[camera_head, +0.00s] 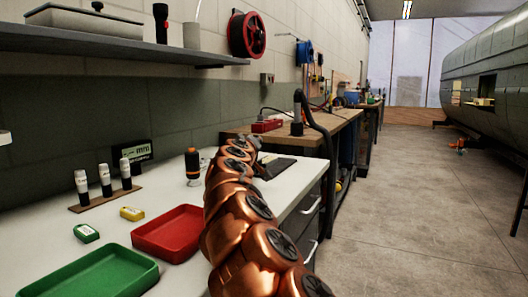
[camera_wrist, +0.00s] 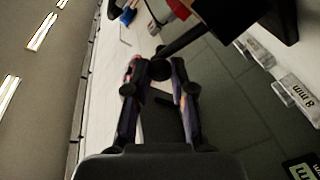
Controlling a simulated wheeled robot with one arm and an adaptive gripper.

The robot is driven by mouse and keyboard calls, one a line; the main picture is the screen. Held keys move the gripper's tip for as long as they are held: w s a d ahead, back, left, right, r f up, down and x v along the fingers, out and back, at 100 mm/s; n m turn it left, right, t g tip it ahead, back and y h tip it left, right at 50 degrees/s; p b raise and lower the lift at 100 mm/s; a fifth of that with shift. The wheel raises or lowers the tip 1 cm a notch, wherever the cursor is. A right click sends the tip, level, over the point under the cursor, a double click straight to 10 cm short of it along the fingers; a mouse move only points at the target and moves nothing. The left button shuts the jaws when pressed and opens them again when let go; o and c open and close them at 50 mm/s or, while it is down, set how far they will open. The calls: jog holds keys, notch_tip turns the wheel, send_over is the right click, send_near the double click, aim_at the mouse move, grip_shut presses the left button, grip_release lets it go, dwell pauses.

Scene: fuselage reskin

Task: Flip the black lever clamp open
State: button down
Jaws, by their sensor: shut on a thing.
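In the wrist view, the black lever (camera_wrist: 188,40) runs from the upper right down to a round dark knob (camera_wrist: 160,69) at its end. My gripper (camera_wrist: 157,70) has its two fingers on either side of this knob and is shut on it. The lever is tilted in the picture. Its far end and the clamp's base merge with dark shapes at the top, so I cannot make them out. In the head view, my copper arm reaches over the white bench and hides most of the gripper and the clamp.
On the white bench (camera_head: 165,228) are a red tray (camera_head: 170,234), a green tray (camera_head: 90,277), capped bottles (camera_head: 105,182) and an orange-and-black tool (camera_head: 192,165). A black curved post (camera_head: 325,145) stands beyond my arm. Labelled boxes (camera_wrist: 300,95) show in the wrist view.

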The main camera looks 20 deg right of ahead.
jog(key=shift+a+r, duration=0.1)
jog(key=shift+a, duration=0.05)
dwell(0.4)
jog(key=c, duration=1)
grip_release()
jog(key=v, duration=1.2)
